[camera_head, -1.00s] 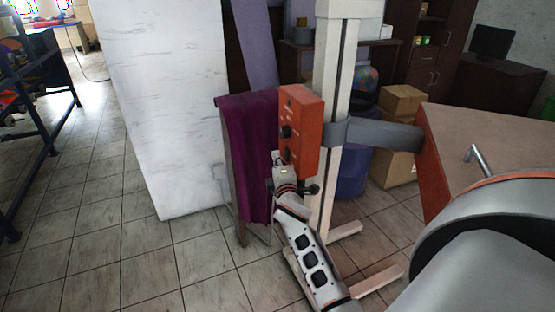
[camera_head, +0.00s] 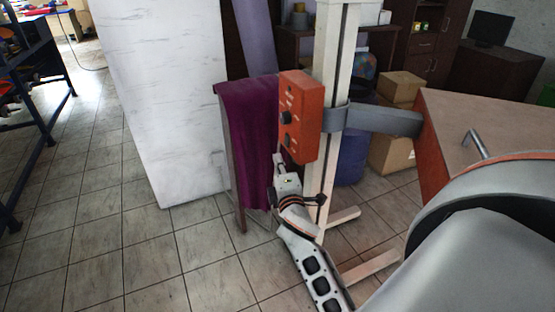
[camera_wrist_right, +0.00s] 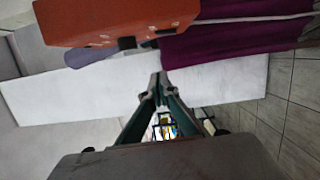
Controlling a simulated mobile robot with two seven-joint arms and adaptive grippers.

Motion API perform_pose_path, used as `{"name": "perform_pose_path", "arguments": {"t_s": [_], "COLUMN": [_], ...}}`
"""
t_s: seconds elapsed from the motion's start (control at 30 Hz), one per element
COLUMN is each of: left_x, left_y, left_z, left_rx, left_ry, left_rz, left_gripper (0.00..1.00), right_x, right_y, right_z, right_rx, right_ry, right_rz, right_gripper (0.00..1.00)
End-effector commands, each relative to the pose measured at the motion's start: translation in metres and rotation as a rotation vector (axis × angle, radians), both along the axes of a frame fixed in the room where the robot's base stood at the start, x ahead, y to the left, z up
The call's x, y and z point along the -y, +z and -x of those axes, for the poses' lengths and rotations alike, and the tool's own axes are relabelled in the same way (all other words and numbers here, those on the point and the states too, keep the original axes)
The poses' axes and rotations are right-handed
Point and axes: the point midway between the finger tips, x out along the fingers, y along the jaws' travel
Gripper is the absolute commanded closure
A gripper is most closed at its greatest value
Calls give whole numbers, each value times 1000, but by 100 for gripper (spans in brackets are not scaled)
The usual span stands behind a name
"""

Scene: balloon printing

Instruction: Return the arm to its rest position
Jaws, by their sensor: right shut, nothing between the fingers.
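My right arm comes up from the bottom of the head view. Its gripper (camera_head: 278,165) is just below the orange control box (camera_head: 300,118) and in front of the purple cloth (camera_head: 254,140). In the right wrist view the gripper's fingertips (camera_wrist_right: 157,84) meet, shut and empty. The orange box (camera_wrist_right: 115,18) shows at the top left of that view, apart from the fingers, and the purple cloth (camera_wrist_right: 235,40) at the top right. My left gripper is not in view.
A cream upright post (camera_head: 338,80) with floor feet stands behind the box. A tall white panel (camera_head: 160,100) stands to the left. A table or machine with an orange side (camera_head: 429,165) is at the right. Tiled floor (camera_head: 100,230) is clear at left.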

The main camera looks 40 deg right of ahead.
Motion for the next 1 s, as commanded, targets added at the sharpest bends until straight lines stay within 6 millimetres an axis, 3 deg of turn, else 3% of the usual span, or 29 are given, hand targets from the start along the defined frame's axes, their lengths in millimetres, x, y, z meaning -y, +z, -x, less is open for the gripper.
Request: {"name": "perform_pose_path", "arguments": {"t_s": [0.43, 0.53, 0.67, 0.77, 1.0], "left_x": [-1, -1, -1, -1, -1], "left_y": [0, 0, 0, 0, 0], "left_z": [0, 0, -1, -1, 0], "left_rx": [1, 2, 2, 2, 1], "left_ry": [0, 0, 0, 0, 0], "left_rz": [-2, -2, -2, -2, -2], "left_gripper": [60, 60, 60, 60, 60], "right_x": [0, -9, -41, -79, -166], "right_y": [-1, -14, -60, -109, -213], "right_z": [0, 3, 19, 45, 137], "right_rx": [-1, -2, -15, -44, -178], "right_ry": [2, 29, 117, 193, 247], "right_rz": [-3, -48, -232, -458, -1018], "right_gripper": [100, 100, 100, 100, 100]}}
